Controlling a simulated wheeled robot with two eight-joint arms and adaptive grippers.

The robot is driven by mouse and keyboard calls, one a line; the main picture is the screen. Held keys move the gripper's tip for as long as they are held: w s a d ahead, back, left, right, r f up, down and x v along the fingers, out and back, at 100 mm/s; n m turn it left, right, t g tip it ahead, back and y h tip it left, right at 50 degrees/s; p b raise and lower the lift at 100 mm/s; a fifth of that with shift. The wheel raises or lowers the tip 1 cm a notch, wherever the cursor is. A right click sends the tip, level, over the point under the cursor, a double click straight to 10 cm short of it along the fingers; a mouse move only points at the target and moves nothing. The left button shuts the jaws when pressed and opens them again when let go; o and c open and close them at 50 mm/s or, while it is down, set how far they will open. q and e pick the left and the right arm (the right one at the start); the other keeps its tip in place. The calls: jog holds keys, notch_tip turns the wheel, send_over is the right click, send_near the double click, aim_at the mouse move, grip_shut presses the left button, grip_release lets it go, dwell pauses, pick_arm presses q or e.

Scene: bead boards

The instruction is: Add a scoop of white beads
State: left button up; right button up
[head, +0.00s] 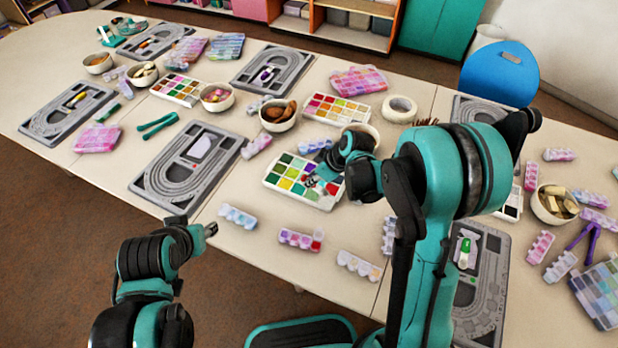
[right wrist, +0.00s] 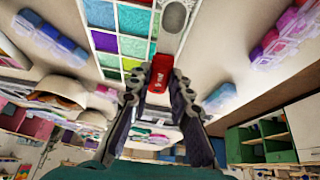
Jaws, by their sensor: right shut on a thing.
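My right gripper (right wrist: 158,85) is shut on the red handle of a scoop (right wrist: 158,74); the scoop's grey oval head (right wrist: 172,17) points toward the top of the right wrist view. In the head view, my right gripper (head: 328,180) is over the right side of a white bead tray (head: 297,199) with green, yellow, red and pale compartments. The tray also shows in the right wrist view (right wrist: 121,34). I cannot tell whether the scoop touches beads or holds any. My left gripper (head: 209,229) is at the table's front edge, away from the tray; its jaws are too small to read.
Clear bead boxes lie in front: blue (head: 237,216), pink and red (head: 300,240), and whitish (head: 358,265). A grey bead board (head: 165,190) lies left of the tray. Another tray (head: 335,108) and a bowl (head: 278,124) stand behind. Bare table separates the front boxes.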

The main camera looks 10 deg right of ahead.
aim_at(316, 186)
jog(key=shift+s+d+f+t+y+b, duration=0.2)
jog(key=shift+d+f+t+y+b, duration=0.1)
jog(key=shift+f+b, duration=0.3)
jog(key=shift+s+d+f+b, duration=0.1)
jog(key=shift+f+b, duration=0.45)
jog(key=shift+f, duration=0.1)
jog(key=shift+s+d+f+b, duration=0.1)
jog(key=shift+f+b, duration=0.45)
jog(key=shift+f, duration=0.05)
